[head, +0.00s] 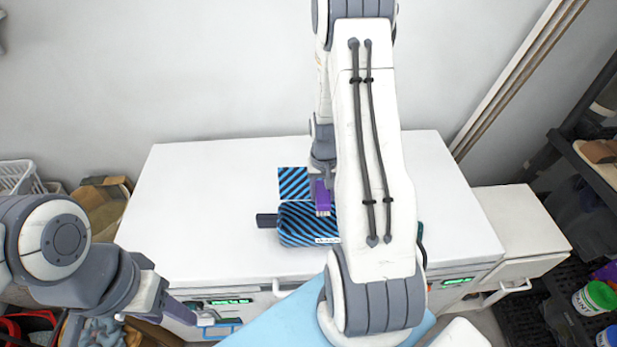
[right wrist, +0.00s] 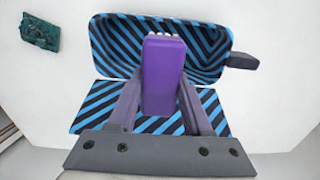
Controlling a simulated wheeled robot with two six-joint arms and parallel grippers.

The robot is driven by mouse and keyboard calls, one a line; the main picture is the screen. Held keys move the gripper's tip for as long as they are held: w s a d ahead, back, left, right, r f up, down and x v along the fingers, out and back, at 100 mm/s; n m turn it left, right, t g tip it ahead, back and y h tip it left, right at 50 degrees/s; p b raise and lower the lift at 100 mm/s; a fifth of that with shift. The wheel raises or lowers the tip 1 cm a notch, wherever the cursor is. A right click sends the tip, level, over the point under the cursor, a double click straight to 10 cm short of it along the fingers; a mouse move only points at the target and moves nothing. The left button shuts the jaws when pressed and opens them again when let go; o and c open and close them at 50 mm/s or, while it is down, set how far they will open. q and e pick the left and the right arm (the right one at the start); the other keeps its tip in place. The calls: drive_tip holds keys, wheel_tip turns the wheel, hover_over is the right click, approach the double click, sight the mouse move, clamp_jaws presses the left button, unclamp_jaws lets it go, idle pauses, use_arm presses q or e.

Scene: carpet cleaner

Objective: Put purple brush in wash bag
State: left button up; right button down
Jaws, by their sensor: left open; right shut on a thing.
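The purple brush (head: 322,197) is held in my right gripper (head: 320,182), above the open wash bag. In the right wrist view the brush (right wrist: 163,75) stands between the two fingers of my right gripper (right wrist: 160,100), its pale bristles at the far end over the bag. The wash bag (head: 296,226) has blue and black stripes and lies open on the white table, its flap toward the back. It also shows in the right wrist view (right wrist: 207,45). My right arm hides the bag's right part in the head view. My left gripper (head: 205,320) is open and empty at the table's front left.
The white table (head: 200,200) is clear left of the bag. A dark teal thing (right wrist: 40,45) lies on the table in the right wrist view. A lower white cabinet (head: 520,220) and a shelf with paint pots (head: 597,297) stand at the right.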

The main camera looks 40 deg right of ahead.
use_arm(q)
drive_tip(key=shift+w, duration=0.2)
use_arm(e)
drive_tip(key=shift+w+d, duration=0.1)
drive_tip(key=shift+w, duration=0.1)
use_arm(q)
drive_tip(key=shift+w, duration=0.15)
use_arm(e)
drive_tip(key=shift+w, duration=0.1)
drive_tip(key=shift+f+b, duration=0.4)
drive_tip(key=shift+f, duration=0.05)
drive_tip(key=b, duration=1)
hover_over(320, 228)
wheel_tip(320, 228, down, 13)
drive_tip(key=shift+r, duration=0.1)
use_arm(q)
wheel_tip(320, 228, down, 10)
drive_tip(key=shift+f, duration=0.2)
drive_tip(key=shift+d, duration=0.1)
use_arm(e)
drive_tip(key=shift+c, duration=1.3)
unclamp_jaws()
drive_tip(key=shift+r, duration=0.15)
